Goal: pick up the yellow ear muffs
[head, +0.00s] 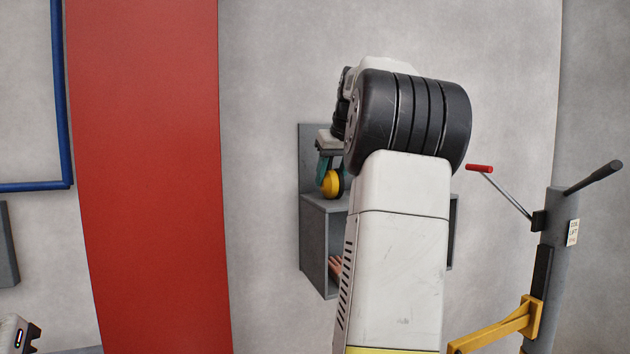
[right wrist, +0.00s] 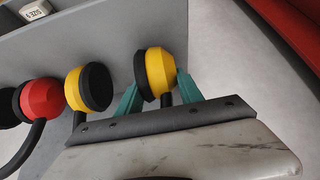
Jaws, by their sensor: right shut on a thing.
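The yellow ear muffs (head: 333,184) are at the grey wall shelf in the head view, partly hidden behind my right arm. In the right wrist view one yellow cup (right wrist: 160,72) with a black pad is between the teal fingers of my right gripper (right wrist: 157,92), which is shut on it. The other yellow cup (right wrist: 88,88) shows to its left, with part of a dark band below. In the head view my right gripper (head: 324,166) reaches the cup from above. My left gripper's fingers do not show.
Red ear muffs (right wrist: 41,99) are close by on the left in the right wrist view. The grey shelf (head: 314,240) has an open compartment below. A red pillar (head: 150,180) stands to the left. A grey post (head: 556,250) with handles stands to the right.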

